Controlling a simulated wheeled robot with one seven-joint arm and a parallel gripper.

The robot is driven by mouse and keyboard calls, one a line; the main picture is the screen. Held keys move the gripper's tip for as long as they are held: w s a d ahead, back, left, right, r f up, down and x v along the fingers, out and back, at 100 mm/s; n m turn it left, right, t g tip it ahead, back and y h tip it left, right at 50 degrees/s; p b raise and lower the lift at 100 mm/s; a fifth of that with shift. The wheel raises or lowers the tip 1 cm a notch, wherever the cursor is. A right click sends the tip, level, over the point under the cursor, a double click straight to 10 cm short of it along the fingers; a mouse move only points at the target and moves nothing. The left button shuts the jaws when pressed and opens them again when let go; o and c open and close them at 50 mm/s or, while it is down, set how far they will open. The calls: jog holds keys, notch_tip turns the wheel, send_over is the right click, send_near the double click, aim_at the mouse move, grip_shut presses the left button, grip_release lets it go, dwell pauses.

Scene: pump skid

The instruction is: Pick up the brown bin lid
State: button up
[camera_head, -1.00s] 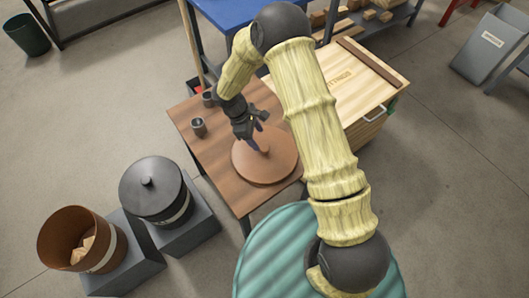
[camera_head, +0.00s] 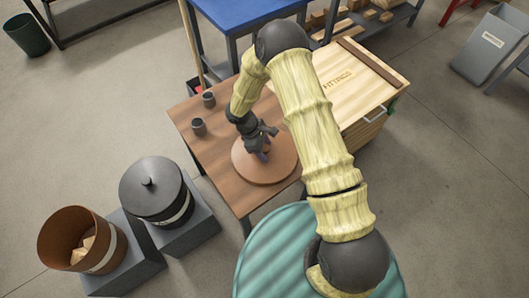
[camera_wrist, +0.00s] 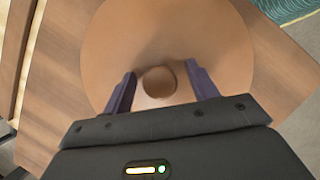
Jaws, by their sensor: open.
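The brown bin lid (camera_head: 265,168) is a round disc lying flat on the wooden table, near its front right corner. In the wrist view the lid (camera_wrist: 165,40) fills the upper middle, with a round knob (camera_wrist: 155,81) at its centre. My gripper (camera_head: 264,153) is over the lid's middle in the head view and hides its knob there. In the wrist view my gripper (camera_wrist: 160,88) is open, with one dark finger on each side of the knob. I see a gap between each finger and the knob.
An open brown bin (camera_head: 62,240) and a black lidded bin (camera_head: 150,180) stand on grey blocks at lower left.

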aim_at(265, 147)
dwell(0.5)
jog(key=c, duration=1.1)
jog(key=shift+c, duration=0.2)
notch_tip(265, 147, up, 10)
jog(key=shift+d, duration=0.1)
